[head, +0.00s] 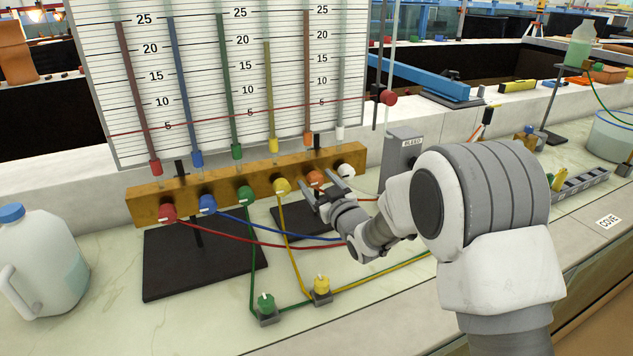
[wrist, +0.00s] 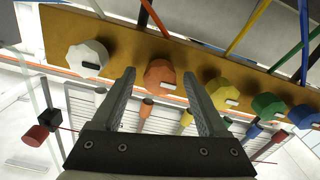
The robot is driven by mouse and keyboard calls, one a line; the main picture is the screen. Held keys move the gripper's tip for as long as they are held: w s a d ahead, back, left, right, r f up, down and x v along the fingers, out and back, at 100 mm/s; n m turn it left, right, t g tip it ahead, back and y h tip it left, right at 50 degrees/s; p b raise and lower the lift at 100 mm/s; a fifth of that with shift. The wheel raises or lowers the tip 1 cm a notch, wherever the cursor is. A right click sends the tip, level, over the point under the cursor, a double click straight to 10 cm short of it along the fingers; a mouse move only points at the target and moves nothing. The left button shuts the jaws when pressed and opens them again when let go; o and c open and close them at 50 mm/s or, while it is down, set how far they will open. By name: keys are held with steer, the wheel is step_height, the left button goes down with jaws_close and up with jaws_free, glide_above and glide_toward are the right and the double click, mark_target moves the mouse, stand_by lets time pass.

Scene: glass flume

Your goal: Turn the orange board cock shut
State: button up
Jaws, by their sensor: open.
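The orange board cock (head: 314,178) is a round knob on the front of the wooden manifold rail (head: 150,205), between the yellow cock (head: 282,186) and the white cock (head: 346,171). In the wrist view the orange cock (wrist: 160,75) shows beyond and between my fingers, with a dark-edged pale mark on its face. My gripper (head: 323,196) is open and empty, just in front of the orange cock in the head view. In the wrist view my gripper (wrist: 158,90) has a finger on each side of the knob. I cannot tell whether either finger touches it.
Red (head: 168,213), blue (head: 207,204) and green (head: 246,195) cocks sit farther left on the rail. Coloured tubes hang in front. Small green (head: 265,303) and yellow (head: 321,285) valves stand on the bench. A jug (head: 38,255) is at left, a grey box (head: 402,150) at right.

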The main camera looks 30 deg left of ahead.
steer(key=shift+w+a, duration=0.3)
steer(key=shift+a, duration=0.05)
jaws_close()
